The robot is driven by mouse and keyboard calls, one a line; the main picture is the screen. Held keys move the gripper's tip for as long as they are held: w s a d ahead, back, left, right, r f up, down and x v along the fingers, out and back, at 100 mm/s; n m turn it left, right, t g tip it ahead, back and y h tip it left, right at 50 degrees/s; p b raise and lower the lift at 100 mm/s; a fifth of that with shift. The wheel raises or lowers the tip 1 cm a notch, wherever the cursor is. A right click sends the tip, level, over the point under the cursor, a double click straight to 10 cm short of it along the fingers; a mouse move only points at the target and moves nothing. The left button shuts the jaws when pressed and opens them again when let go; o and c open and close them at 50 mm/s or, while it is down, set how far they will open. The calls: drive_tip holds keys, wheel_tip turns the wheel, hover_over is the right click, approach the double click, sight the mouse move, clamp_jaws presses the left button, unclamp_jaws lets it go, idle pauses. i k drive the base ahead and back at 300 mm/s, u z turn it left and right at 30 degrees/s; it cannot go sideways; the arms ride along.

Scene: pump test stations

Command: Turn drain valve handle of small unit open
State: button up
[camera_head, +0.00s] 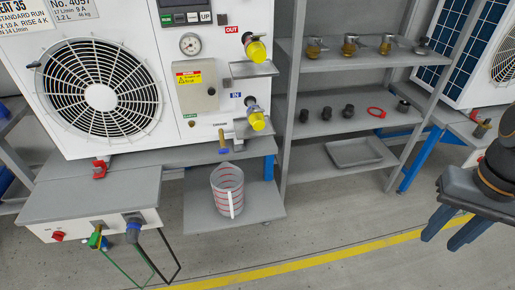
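A white unit (135,130) with a large round fan grille stands at the left. A small valve-like fitting (222,139) with a blue end (222,151) hangs under its lower edge, above a clear measuring jug (229,190) with red marks. The fitting is too small to tell how its handle is turned. My gripper (453,229) is at the right edge, far from the fitting. Its two blue-grey fingers point down and left with a gap between them, and nothing shows in it. A second fan unit (481,55) is cut off at the right; which unit is small is unclear.
Yellow-capped ports (255,50) stick out from the white unit's front right. A grey control box (95,207) with hoses stands below it. Grey shelves (345,105) with fittings stand in the middle. Open floor with a yellow line (330,257) lies in front.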

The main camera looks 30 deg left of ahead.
sight(223, 150)
drive_tip(key=z, duration=0.05)
drive_tip(key=k, duration=0.8)
drive_tip(key=u, duration=1.3)
